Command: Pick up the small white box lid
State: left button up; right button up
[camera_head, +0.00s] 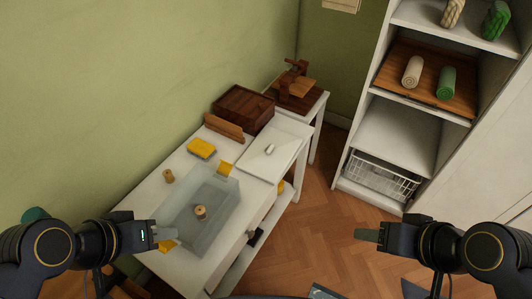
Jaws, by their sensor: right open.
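A flat white lid-like panel (257,166) with a small pale handle lies at the far right end of the white table (150,192). It looks like the white box lid, but I cannot tell whether a box is under it. My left gripper (166,235) is at the table's near left, by the near end of a clear bin (222,205), well apart from the panel. Whether its jaws are open is unclear. My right gripper (367,235) is open and empty over the floor, to the right of the table and away from the panel.
The clear bin has yellow end handles and holds a wooden spool (200,212). Another spool (168,176), a yellow block (201,148) and a dark wooden box (243,108) stand nearby. A shelf unit (353,165) stands at right. Wooden floor (320,220) lies between.

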aim_at(267, 158)
jog(key=k, duration=0.6)
jog(key=u, duration=2.1)
jog(key=l+u, duration=0.1)
jog(key=l, duration=1.05)
jog(key=l+u, duration=0.1)
jog(key=l, duration=1)
jog(key=k+l+u, duration=0.15)
jog(key=l, duration=1)
